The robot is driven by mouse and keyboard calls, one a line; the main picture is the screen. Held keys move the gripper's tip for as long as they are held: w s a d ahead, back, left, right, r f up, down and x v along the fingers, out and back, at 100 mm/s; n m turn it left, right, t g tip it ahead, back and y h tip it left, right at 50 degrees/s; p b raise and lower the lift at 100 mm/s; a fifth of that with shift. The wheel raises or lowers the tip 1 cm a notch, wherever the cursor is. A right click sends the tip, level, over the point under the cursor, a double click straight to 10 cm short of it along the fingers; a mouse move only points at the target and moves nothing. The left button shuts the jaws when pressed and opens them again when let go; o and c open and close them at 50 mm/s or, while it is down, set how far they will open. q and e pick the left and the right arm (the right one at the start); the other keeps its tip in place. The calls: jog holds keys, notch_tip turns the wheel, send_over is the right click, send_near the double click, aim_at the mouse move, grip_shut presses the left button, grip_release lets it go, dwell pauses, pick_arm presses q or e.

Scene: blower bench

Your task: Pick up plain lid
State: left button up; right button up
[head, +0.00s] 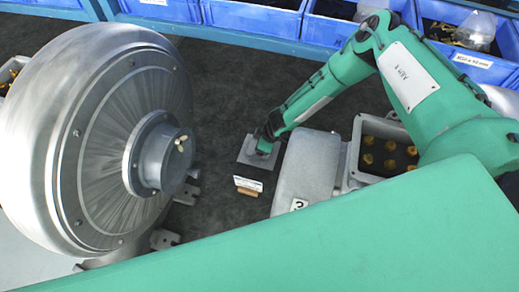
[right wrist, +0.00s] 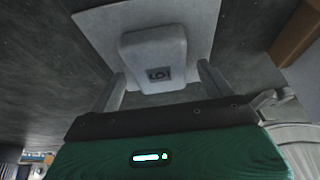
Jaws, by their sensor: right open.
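A flat grey square plate with a raised block, apparently the plain lid (head: 247,157), lies on the dark bench between the blower and the grey box. My right gripper (head: 266,141) reaches down over the lid from the right. In the right wrist view the open right gripper (right wrist: 160,72) has one finger on each side of the block, with no clear grip on it. My left gripper is not in view.
A big silver blower (head: 100,130) fills the left. A grey cover marked 3 (head: 308,166) stands right of the lid, beside an open box with yellow fittings (head: 388,160). Blue bins (head: 250,18) line the back.

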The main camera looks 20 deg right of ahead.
jog(key=shift+f, duration=0.3)
dwell(0.5)
jog(key=c, duration=1.1)
